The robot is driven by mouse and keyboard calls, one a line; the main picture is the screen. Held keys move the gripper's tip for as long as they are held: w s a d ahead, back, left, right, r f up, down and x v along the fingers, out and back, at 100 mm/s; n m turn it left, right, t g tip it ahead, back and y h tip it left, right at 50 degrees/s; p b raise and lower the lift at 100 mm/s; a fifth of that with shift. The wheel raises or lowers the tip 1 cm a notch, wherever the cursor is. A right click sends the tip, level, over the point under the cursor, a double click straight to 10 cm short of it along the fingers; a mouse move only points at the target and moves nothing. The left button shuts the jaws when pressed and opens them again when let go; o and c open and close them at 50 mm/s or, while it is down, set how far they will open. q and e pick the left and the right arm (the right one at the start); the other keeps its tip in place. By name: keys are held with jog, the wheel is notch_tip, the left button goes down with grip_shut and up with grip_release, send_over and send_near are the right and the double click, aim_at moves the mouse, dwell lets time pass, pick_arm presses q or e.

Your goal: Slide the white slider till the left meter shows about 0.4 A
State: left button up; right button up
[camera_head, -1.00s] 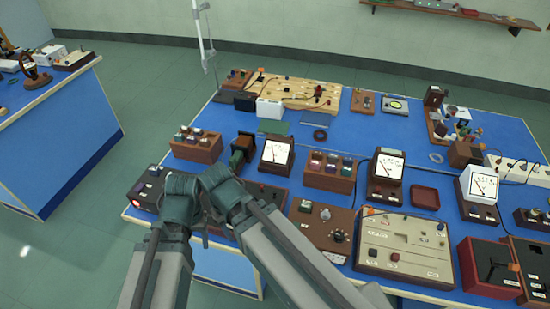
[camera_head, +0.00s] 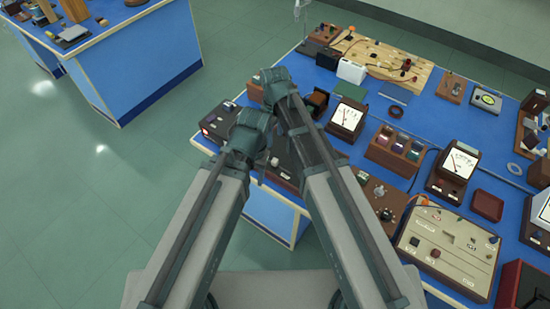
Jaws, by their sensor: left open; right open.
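The left meter (camera_head: 347,116), with a white dial in a dark brown case, stands on the blue bench right of my arms. Its reading is too small to tell. I cannot make out the white slider. My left gripper (camera_head: 266,158) is at the bench's near left part, largely hidden by its own arm. My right gripper (camera_head: 274,76) is higher in the picture, left of the meter, and its fingers are hard to make out. Both are open, and I see nothing held in either. My arms cover part of a dark low box (camera_head: 283,168) on the bench.
A block with coloured tops (camera_head: 395,150) and a second meter (camera_head: 457,162) stand right of the left meter. A beige panel (camera_head: 447,250) lies nearer. A dark box with a red light (camera_head: 218,123) is at the left edge. Open floor lies left.

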aim_at(275, 160)
notch_tip(275, 160, down, 14)
jog(key=b, duration=1.3)
jog(key=shift+r, duration=0.25)
grip_shut()
dwell(0.5)
